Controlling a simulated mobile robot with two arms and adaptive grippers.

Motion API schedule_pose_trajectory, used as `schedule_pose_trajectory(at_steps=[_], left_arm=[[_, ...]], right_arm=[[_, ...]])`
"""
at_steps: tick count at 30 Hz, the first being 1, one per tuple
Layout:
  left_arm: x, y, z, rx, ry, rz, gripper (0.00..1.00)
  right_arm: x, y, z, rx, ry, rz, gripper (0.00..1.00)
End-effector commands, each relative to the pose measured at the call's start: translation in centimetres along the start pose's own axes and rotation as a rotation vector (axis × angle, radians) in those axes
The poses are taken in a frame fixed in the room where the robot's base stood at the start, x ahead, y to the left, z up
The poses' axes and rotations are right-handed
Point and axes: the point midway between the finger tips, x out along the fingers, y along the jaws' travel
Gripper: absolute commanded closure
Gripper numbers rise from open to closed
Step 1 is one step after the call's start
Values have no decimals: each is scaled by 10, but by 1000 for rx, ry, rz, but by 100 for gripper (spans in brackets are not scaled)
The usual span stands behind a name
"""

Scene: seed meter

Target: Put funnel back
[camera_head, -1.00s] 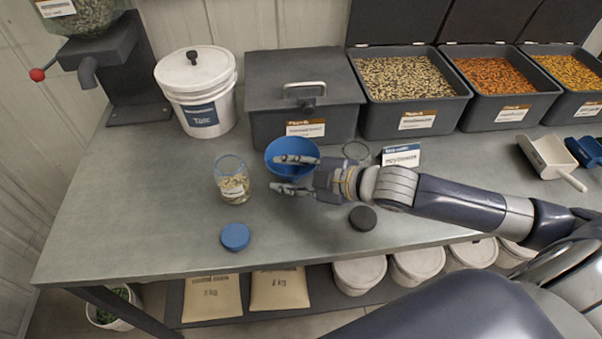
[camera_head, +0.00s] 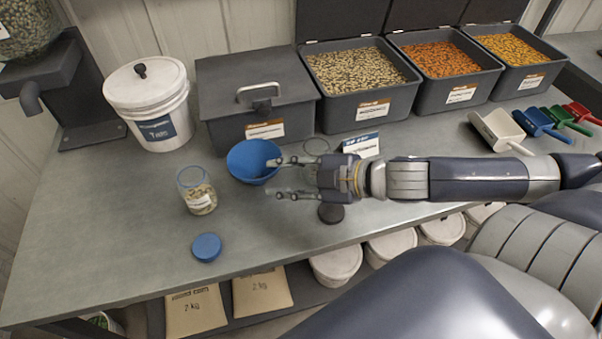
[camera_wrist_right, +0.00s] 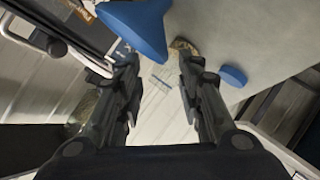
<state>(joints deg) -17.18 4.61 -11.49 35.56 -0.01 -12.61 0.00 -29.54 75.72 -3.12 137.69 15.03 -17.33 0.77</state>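A thin ring (camera_head: 316,146) lies or stands behind my gripper, beside a label card (camera_head: 361,145). My left gripper is not in view.
A glass jar with seeds (camera_head: 199,198) and a blue lid (camera_head: 206,247) stand left of my gripper. A dark round disc (camera_head: 331,213) lies just below it. The lidded box (camera_head: 222,135), white bucket (camera_head: 120,102) and open seed bins line the back. Scoops (camera_head: 500,128) lie right.

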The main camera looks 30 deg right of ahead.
Motion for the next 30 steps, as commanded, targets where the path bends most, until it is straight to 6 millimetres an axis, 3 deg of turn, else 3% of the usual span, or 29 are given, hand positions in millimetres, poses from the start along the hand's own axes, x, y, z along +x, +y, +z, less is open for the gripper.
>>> schedule_pose_trajectory(at_steps=[15,30], left_arm=[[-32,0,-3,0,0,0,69],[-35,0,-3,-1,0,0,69]], right_arm=[[-32,0,-2,0,2,-6,66],[-37,-1,-1,-3,1,-4,66]])
